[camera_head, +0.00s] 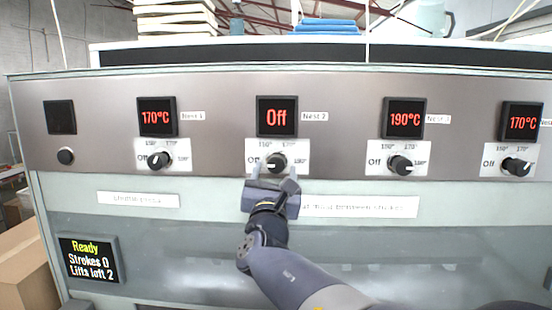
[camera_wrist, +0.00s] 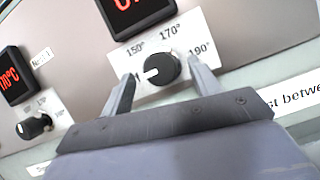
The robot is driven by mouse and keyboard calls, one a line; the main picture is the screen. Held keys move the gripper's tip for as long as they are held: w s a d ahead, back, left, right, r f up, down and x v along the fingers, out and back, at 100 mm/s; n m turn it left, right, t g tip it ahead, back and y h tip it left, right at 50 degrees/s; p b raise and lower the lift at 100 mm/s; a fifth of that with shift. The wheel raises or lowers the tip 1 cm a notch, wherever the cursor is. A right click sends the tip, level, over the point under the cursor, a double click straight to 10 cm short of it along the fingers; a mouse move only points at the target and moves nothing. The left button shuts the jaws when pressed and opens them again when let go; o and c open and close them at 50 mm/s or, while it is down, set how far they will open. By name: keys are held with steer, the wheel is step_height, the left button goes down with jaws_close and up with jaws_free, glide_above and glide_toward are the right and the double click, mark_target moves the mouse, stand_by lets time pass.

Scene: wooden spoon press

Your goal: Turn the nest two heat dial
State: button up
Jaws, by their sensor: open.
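The nest two heat dial (camera_head: 276,161) is a black knob with a white mark on a white plate, under a display (camera_head: 277,117) reading "Off" in red. The plate carries labels for Off and temperatures. In the wrist view the dial (camera_wrist: 162,68) stands between the fingers, its white mark pointing left toward the partly hidden Off label. My gripper (camera_head: 272,172) is open, one finger on each side of the dial; it also shows in the wrist view (camera_wrist: 162,82). I cannot tell whether the fingers touch the knob.
Neighbouring dials for nest one (camera_head: 158,160), at 170°C, and the nest with 190°C (camera_head: 401,165) sit on either side. A status screen (camera_head: 88,259) reads "Ready, Strokes 0, Lifts left 2". Label strips (camera_head: 138,199) lie below the dials.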

steer(key=shift+p+x, duration=0.35)
steer(key=shift+x, duration=1.05)
steer(key=shift+c, duration=0.2)
steer(key=c, duration=0.9)
